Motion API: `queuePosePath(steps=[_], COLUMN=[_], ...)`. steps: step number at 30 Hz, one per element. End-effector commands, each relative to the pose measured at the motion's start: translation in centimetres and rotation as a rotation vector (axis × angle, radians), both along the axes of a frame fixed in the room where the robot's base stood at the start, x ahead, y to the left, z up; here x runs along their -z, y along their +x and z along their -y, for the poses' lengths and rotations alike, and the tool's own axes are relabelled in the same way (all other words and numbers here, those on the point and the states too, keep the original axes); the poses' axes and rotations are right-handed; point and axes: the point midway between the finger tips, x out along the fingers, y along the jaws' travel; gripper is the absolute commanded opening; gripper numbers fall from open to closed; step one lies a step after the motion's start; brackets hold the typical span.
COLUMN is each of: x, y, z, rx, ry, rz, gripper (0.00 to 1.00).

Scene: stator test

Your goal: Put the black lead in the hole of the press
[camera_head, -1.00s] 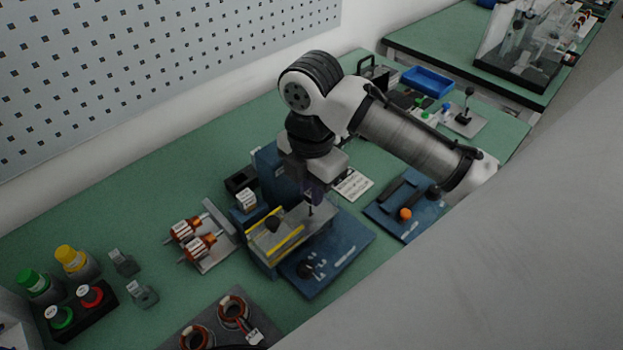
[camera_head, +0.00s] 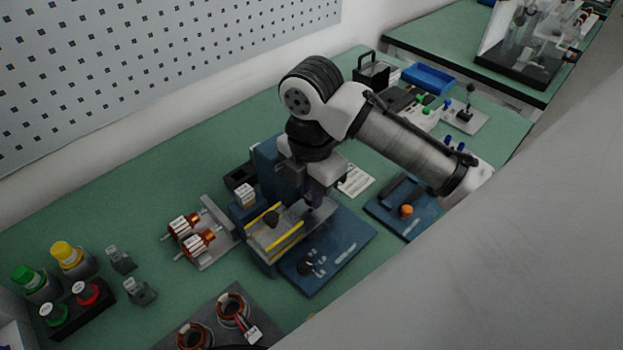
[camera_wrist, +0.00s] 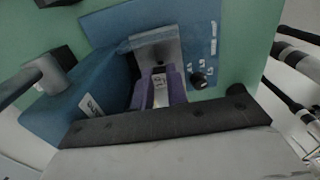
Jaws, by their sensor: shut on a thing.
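The blue press (camera_head: 345,243) stands mid-bench, with a clear guard edged by yellow strips over its front; it also shows in the wrist view (camera_wrist: 120,28). My gripper (camera_head: 313,203) points down at the right side of the guard, close to the press. In the wrist view its purple fingers (camera_wrist: 160,88) are close together in front of the press's metal part (camera_wrist: 155,48). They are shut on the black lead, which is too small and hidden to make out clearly. The hole of the press is not visible.
Copper-wound rotors (camera_head: 195,238) sit on a holder to the left. A plate with copper coils (camera_head: 232,308) lies at the front. A blue fixture with an orange knob (camera_head: 406,211) is to the right. Bare green bench shows between them.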

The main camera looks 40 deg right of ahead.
Motion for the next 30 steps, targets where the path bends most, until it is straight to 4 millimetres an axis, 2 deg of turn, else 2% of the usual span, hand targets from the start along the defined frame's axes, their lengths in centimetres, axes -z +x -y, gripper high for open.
queuePosePath(steps=[15,24,25,30], x=[1.8,1.9,1.9,1.9], y=[0.0,0.0,0.0,0.0], z=[0.0,0.0,0.0,0.0], rx=[0.000,0.000,0.000,0.000], ry=[0.000,0.000,0.000,0.000], rz=[0.000,0.000,0.000,0.000], gripper=[0.00,0.00,0.18,0.40])
